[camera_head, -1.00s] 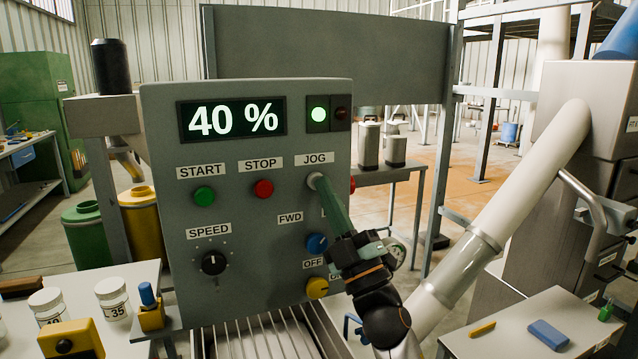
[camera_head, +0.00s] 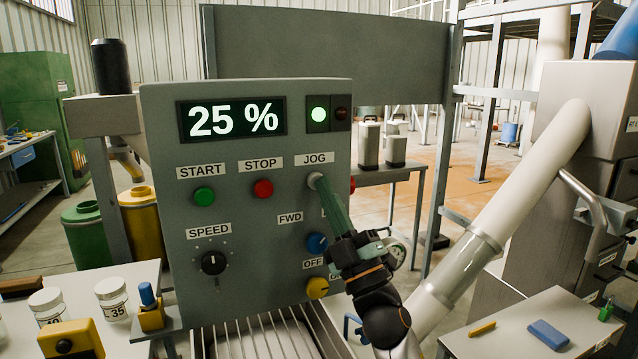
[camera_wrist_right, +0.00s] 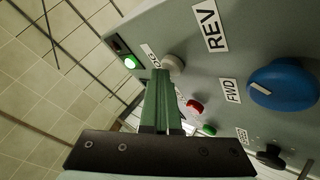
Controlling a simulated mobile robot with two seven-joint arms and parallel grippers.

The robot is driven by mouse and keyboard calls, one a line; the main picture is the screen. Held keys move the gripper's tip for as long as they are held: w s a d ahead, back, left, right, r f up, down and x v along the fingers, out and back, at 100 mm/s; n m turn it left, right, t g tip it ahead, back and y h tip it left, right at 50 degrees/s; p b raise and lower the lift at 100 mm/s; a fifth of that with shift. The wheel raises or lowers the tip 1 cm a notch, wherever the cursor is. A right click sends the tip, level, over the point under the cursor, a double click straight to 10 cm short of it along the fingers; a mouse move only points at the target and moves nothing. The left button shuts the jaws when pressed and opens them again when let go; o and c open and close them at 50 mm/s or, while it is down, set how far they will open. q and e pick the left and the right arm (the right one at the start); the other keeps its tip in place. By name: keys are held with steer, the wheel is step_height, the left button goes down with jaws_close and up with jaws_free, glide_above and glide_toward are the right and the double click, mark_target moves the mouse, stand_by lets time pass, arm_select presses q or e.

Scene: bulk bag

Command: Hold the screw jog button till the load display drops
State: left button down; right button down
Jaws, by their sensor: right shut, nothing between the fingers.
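The grey control panel (camera_head: 250,170) stands in front of me. Its load display (camera_head: 232,117) reads 25 %. The JOG button (camera_head: 316,180) is a pale round cap under the JOG label, and it also shows in the right wrist view (camera_wrist_right: 174,63). My right gripper (camera_head: 322,186) is shut, with its green fingers together and their tips at the JOG button, seemingly touching it. The fingers partly cover the button and the REV label in the head view. How far the button is pressed I cannot tell. My left gripper is not in view.
The green START button (camera_head: 204,196), red STOP button (camera_head: 263,188), SPEED knob (camera_head: 213,262) and blue FWD/REV selector (camera_head: 316,243) sit close by on the panel. A green lamp (camera_head: 319,114) is lit. A table with jars (camera_head: 112,298) is at left, another table (camera_head: 545,325) at right.

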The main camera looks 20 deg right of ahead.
stand_by(0.7)
steer(key=shift+s, duration=0.9)
steer(key=s+p, duration=0.1)
steer(key=s, duration=0.4)
steer(key=shift+a, duration=0.2)
